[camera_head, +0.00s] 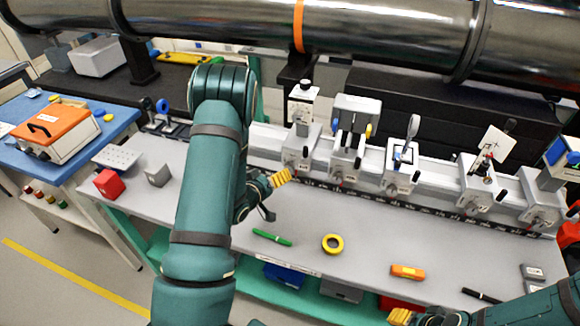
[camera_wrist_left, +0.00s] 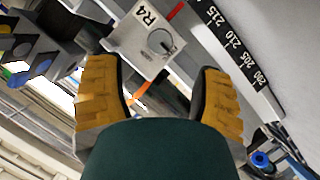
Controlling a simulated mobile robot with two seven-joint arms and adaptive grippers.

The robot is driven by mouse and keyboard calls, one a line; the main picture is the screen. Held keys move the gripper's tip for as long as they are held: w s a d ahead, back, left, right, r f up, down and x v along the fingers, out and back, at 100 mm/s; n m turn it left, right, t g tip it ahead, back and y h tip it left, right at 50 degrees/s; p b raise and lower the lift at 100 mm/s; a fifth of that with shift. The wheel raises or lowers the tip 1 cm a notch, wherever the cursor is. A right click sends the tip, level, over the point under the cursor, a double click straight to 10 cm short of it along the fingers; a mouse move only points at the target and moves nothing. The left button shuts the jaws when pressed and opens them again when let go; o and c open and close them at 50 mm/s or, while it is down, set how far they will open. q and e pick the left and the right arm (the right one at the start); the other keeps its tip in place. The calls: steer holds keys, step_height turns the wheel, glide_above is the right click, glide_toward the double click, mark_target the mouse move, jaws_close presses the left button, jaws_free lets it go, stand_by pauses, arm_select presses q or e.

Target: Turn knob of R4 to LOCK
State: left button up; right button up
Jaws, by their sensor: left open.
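The R4 carrier (camera_wrist_left: 140,38) is a pale block with an "R4" label in the left wrist view. Its round grey knob (camera_wrist_left: 158,42) is on the front face, with small print beside it too small to read surely. In the head view, the carrier just beyond my left gripper (camera_head: 280,178) appears to be the same one (camera_head: 296,156). In the left wrist view my left gripper (camera_wrist_left: 164,100) is open, its yellow-padded fingers apart and empty, with the knob ahead of the gap and not touched. My right gripper (camera_head: 400,316) is partly seen at the bottom edge; its opening is unclear.
A rail (camera_head: 385,199) with a scale carries several more carriers to the right. On the bench lie a green pen (camera_head: 272,238), a yellow tape roll (camera_head: 333,244) and an orange item (camera_head: 408,272). A red block (camera_head: 108,183) and grey block (camera_head: 158,176) stand left. A large pipe (camera_head: 385,30) crosses above.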

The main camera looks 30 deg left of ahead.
mark_target(290, 167)
arm_select(q)
steer(key=x, duration=0.9)
steer(key=shift+r, duration=0.1)
steer(key=shift+s, duration=0.1)
jaws_close()
